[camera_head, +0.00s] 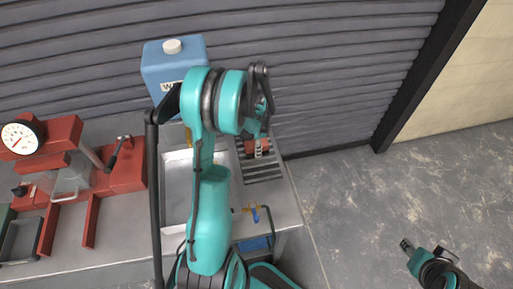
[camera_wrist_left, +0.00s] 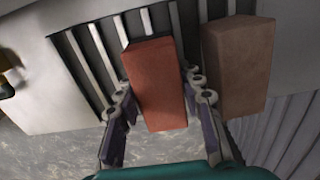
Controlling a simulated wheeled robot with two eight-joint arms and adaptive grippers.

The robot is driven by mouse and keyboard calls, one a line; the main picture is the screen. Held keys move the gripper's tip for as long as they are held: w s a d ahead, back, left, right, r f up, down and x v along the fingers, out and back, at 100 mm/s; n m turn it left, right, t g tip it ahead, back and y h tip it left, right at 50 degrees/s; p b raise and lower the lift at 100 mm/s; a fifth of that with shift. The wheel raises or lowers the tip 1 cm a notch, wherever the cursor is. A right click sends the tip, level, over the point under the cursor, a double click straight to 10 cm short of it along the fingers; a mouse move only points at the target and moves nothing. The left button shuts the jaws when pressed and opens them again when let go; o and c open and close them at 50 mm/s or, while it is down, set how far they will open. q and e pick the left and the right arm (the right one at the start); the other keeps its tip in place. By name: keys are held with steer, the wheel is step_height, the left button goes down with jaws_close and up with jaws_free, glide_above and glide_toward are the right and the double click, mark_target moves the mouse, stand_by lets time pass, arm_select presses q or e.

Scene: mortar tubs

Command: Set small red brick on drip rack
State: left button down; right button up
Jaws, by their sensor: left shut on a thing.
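My left gripper (camera_head: 259,152) is shut on a small red brick (camera_wrist_left: 156,84), with one finger on each side of it in the left wrist view. The brick is over the slats of the drip rack (camera_head: 262,174), which also shows in the left wrist view (camera_wrist_left: 73,50). I cannot tell whether the brick touches the slats. In the head view my left arm and gripper hide most of the brick and the rack's back part. My right gripper (camera_head: 407,245) is at the lower right, over the floor, too small to read.
A brownish brick (camera_wrist_left: 238,65) stands at the rack, close right of the held one. A metal sink basin (camera_head: 176,203) is left of the rack. A blue container (camera_head: 160,68) stands behind. Red equipment with a gauge (camera_head: 19,137) is at far left. The floor right of the bench is clear.

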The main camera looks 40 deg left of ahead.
arm_select(q)
steer(key=shift+r, duration=0.1)
steer(key=c, duration=1)
jaws_free()
